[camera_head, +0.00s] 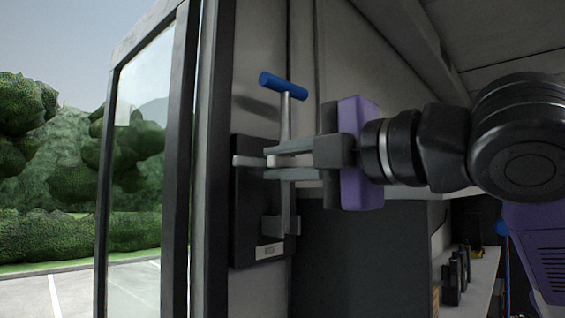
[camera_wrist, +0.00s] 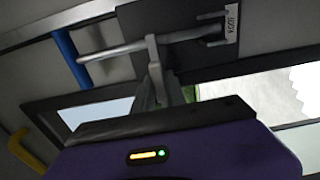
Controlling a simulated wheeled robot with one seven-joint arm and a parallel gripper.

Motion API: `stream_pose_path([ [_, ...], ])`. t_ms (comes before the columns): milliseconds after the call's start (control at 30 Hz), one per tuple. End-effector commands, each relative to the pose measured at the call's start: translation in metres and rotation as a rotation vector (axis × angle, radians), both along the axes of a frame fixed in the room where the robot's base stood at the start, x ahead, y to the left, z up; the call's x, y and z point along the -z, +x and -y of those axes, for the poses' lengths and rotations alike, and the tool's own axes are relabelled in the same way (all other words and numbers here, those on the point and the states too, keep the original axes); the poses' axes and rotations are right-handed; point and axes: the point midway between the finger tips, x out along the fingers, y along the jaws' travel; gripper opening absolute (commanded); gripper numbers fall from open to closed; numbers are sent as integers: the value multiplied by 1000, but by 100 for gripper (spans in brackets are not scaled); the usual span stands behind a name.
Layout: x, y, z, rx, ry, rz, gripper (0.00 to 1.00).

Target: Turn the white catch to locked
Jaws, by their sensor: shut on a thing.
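A dark plate (camera_head: 247,205) is fixed upright to the wall beside the glazed door. The white catch (camera_head: 247,160) lies across the plate's upper part, roughly level, and runs between my fingers. My gripper (camera_head: 277,162) reaches in from the right and is shut on the catch, with one finger above and one below. A metal rod with a blue T-handle (camera_head: 284,87) stands upright behind the fingers, its lower end in a bracket (camera_head: 281,224). In the wrist view my gripper (camera_wrist: 155,65) is in front of the rod, and the fingers hide most of the catch.
The glazed door (camera_head: 145,150) is at left. A counter (camera_head: 478,270) with dark items stands at lower right. A yellow handle (camera_wrist: 27,150) shows in the wrist view.

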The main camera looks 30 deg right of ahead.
Motion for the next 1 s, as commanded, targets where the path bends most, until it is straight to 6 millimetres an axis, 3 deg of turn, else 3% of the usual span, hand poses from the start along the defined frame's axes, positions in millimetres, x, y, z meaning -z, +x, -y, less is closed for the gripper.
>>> stream_pose_path([
  [100,2,0,-1,-2,-2,-4,0],
  [133,2,0,-1,-2,-2,-4,18],
  [233,2,0,-1,-2,-2,-3,36],
  [633,1,-6,2,0,0,0,36],
  [1000,2,-59,19,0,-1,0,36],
])
